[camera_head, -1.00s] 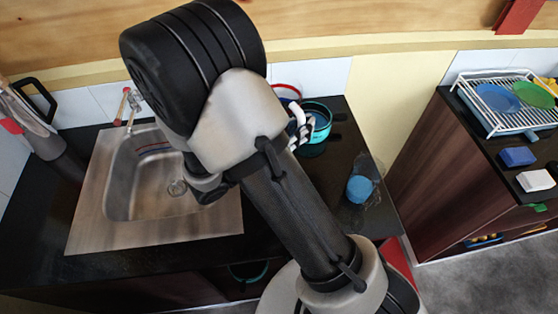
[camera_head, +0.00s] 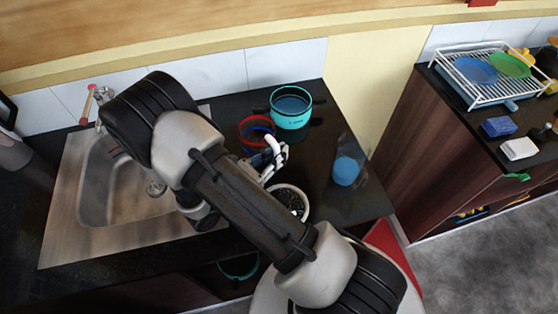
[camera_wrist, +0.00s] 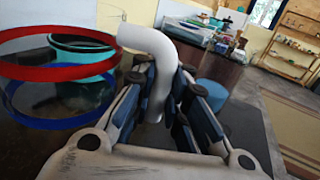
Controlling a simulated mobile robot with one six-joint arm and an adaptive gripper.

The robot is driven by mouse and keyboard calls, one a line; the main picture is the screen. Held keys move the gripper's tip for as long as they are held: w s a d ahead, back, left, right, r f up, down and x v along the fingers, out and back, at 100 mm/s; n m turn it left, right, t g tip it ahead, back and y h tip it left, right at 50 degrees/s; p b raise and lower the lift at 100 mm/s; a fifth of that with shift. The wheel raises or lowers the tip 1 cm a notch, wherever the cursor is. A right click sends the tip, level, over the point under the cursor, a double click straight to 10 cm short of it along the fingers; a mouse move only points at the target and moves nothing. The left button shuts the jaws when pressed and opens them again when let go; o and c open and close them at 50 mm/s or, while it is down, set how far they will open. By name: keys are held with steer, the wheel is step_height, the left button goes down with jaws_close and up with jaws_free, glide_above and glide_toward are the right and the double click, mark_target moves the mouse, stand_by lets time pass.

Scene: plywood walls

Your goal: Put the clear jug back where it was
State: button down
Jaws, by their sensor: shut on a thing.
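The clear jug (camera_head: 256,129) has a see-through body with a red band, a blue band and a white handle. In the head view it is over the black counter, left of and nearer than the teal pot (camera_head: 291,107). In the wrist view the jug's red band (camera_wrist: 40,72) is at left, overlapping the pot behind it. My gripper (camera_head: 272,156) is shut on the white handle; its fingers (camera_wrist: 167,88) sit either side of the handle in the wrist view. The jug looks about upright. I cannot tell whether its base touches the counter.
A clear container with a blue part (camera_head: 346,171) stands on the counter's right. The steel sink (camera_head: 75,225) is at left, partly behind my arm. Across a gap, another counter holds a white dish rack (camera_head: 475,88), a blue sponge (camera_head: 499,126) and a white block (camera_head: 519,149).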

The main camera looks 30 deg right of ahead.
steer(key=shift+f, duration=1.45)
steer(key=shift+f+b, duration=0.1)
steer(key=shift+b, duration=0.25)
steer(key=c, duration=2.1)
jaws_free()
steer(key=shift+f, duration=0.15)
steer(key=shift+c, duration=0.2)
steer(key=o, duration=0.6)
steer(key=shift+c, duration=0.2)
